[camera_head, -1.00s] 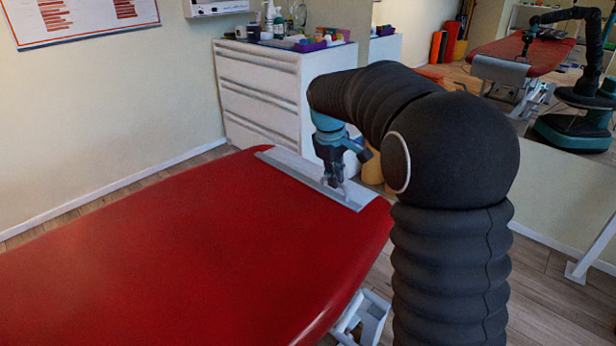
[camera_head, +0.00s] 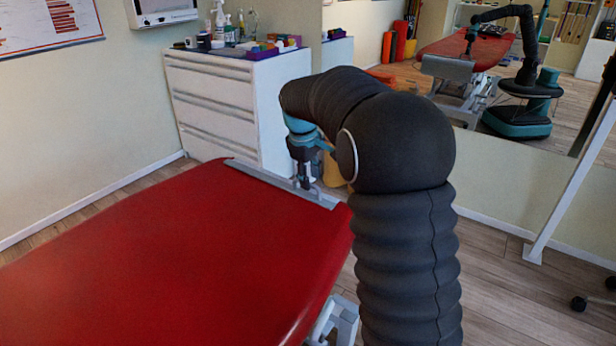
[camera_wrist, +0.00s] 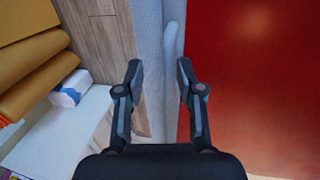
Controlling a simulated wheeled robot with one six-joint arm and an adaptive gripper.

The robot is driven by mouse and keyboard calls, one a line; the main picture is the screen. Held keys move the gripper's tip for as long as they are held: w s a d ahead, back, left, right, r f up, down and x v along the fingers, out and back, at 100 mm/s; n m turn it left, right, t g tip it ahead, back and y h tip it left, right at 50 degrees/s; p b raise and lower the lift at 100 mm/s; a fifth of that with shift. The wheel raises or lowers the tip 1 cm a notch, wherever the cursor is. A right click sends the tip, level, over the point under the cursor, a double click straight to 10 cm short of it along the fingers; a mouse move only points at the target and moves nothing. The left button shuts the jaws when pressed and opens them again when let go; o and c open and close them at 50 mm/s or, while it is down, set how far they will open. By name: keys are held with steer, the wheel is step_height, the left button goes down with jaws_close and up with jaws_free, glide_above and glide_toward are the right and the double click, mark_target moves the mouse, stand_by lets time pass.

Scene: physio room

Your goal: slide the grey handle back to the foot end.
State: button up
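A long grey handle (camera_head: 262,177) runs across the far end of the red treatment table (camera_head: 150,260). In the wrist view, a pale raised grey bar (camera_wrist: 172,45) lies along the edge of the red padding. My gripper (camera_head: 308,183) is over the right part of this grey piece. In the wrist view, my gripper (camera_wrist: 158,73) has its two fingers apart, one on each side of the bar's line. The bar lies nearer the right finger. I cannot tell whether either finger touches it.
A white drawer cabinet (camera_head: 225,105) with bottles and a purple tray (camera_head: 262,51) stands behind the table end. Yellow-brown rolls (camera_wrist: 30,60) lie close by in the wrist view. A mirror (camera_head: 490,70) fills the back right wall.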

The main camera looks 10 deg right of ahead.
steer(key=shift+a, duration=0.25)
steer(key=shift+s+a+r, duration=0.1)
steer(key=shift+a+r, duration=0.05)
steer(key=shift+r, duration=0.3)
step_height(320, 180, up, 11)
steer(key=s+a, duration=0.1)
steer(key=shift+s+a, duration=0.2)
steer(key=shift+s, duration=0.05)
steer(key=s+f+m, duration=0.4)
steer(key=f, duration=0.2)
steer(key=s+d+f+m+t, duration=0.1)
steer(key=s+m+t, duration=0.1)
steer(key=s, duration=1.3)
steer(key=s+d+f+m+t+y, duration=0.1)
steer(key=s+m+t, duration=0.1)
steer(key=s, duration=1.3)
steer(key=shift+s+d+f+m+y, duration=0.2)
steer(key=shift+s+f+m+y, duration=0.1)
steer(key=shift+f, duration=0.1)
